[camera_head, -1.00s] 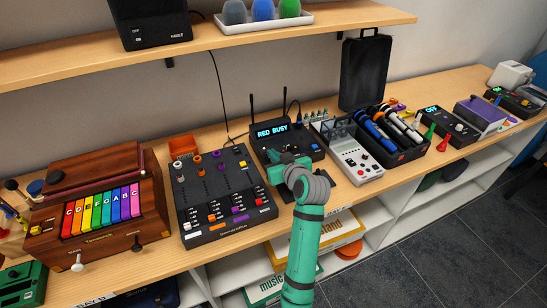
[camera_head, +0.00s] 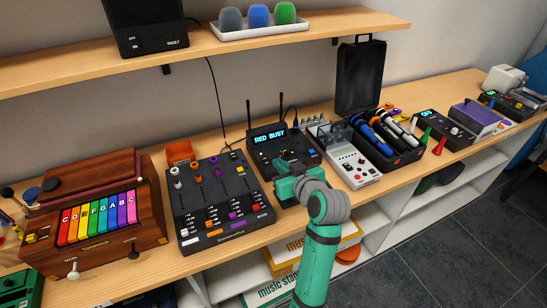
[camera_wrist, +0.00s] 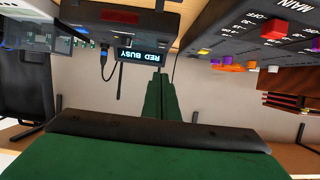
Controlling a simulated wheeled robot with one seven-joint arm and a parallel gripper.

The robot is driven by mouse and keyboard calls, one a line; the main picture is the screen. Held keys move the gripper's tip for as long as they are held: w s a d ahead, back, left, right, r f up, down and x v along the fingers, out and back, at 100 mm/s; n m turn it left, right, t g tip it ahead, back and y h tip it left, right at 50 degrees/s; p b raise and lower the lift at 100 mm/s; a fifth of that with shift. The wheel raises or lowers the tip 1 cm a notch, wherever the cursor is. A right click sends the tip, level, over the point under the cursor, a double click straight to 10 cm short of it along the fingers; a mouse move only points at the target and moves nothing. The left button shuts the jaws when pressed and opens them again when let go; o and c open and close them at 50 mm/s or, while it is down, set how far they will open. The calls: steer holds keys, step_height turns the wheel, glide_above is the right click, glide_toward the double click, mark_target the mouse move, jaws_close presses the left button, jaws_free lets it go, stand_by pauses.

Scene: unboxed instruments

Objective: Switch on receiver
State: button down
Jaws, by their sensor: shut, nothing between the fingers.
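The receiver (camera_head: 264,153) is a black box with two upright antennas and a lit display (camera_head: 269,134) that reads "RED BUSY". It stands on the bench between the mixer and a white-topped device. It also shows upside down at the top of the wrist view (camera_wrist: 120,22), with a blue plug and cable at its back. My green gripper (camera_head: 281,166) is at the receiver's front edge in the head view and hides part of its front. In the wrist view the fingers (camera_wrist: 160,76) are together and empty. I cannot tell whether they touch the receiver.
The mixer (camera_head: 222,200) with knobs and sliders stands close on the left. The white-topped device (camera_head: 347,157) and a case of microphones (camera_head: 398,150) stand on the right. A wooden shelf (camera_head: 345,24) hangs above. The open floor (camera_head: 415,255) lies in front.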

steer(key=shift+s+d+r, duration=0.1)
steer(key=shift+s+d, duration=0.2)
steer(key=shift+s, duration=0.4)
steer(key=shift+s+d+r, duration=0.1)
steer(key=shift+s+d, duration=0.2)
steer(key=shift+s, duration=0.35)
steer(key=shift+w+a, duration=0.1)
